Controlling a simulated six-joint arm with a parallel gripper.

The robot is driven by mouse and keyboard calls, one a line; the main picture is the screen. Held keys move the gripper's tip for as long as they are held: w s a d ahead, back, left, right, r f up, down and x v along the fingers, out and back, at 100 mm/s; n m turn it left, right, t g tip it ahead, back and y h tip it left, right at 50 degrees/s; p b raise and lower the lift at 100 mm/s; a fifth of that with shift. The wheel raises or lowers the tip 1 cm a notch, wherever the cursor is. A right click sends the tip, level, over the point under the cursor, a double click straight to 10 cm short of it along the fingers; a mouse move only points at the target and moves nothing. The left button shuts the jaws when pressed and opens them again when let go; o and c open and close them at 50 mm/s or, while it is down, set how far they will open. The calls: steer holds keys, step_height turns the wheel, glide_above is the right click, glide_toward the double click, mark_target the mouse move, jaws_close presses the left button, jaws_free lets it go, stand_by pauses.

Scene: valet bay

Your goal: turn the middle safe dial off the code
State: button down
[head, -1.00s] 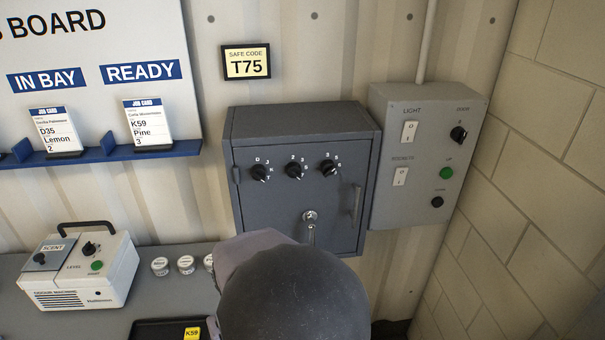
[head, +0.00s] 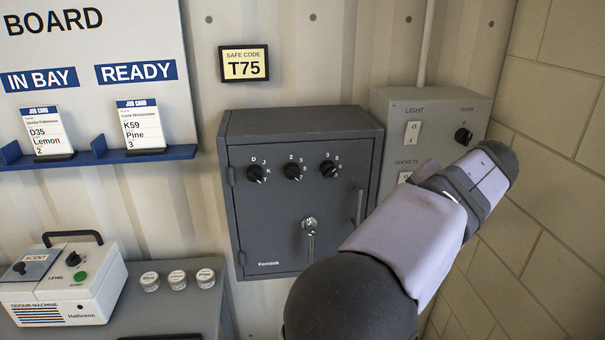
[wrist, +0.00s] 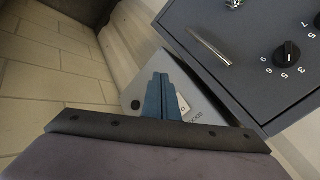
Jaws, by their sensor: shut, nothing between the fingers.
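The grey safe (head: 270,240) hangs on the wall with its door shut. Three black dials sit in a row near its top. The middle safe dial (head: 292,171) is between the left dial (head: 257,173) and the right dial (head: 328,169); its pointer is too small to read surely. A code sign (head: 244,64) above reads T75. In the wrist view my gripper (wrist: 159,76) is shut and empty, beside the safe over the grey switch panel (wrist: 195,98). One dial (wrist: 286,55), apparently the right one, shows there. In the head view my arm hides the fingers.
The switch panel (head: 388,110) adjoins the safe on the right. An odour machine (head: 90,283) and several small tubs (head: 177,280) stand lower left.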

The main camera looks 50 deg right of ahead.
steer(key=w+a+r+n+t, duration=0.1)
steer(key=w+r+t, duration=0.15)
steer(key=r, duration=0.35)
steer(key=w+a+r+n+t, duration=0.1)
steer(key=w+r+n, duration=0.1)
steer(key=w+r, duration=0.3)
steer(key=w+a+r+n+t+y, duration=0.2)
steer(key=w+a+r+n+y, duration=0.1)
steer(key=a+r, duration=0.3)
steer(key=shift+w+a+n+t+y, duration=0.35)
steer(key=shift+a+n+y, duration=0.05)
steer(key=shift+a+n, duration=0.55)
steer(key=p, duration=0.3)
glide_toward(291, 167)
steer(key=w+d+f, duration=0.1)
steer(key=w+d, duration=0.1)
steer(key=w, duration=0.2)
steer(key=shift+w+a+f, duration=0.3)
steer(key=shift+a+f, duration=0.2)
steer(key=shift+f, duration=0.05)
steer(key=shift+w+a+f+p, duration=0.15)
steer(key=shift+w+f+p, duration=0.1)
steer(key=shift+f+p, duration=0.15)
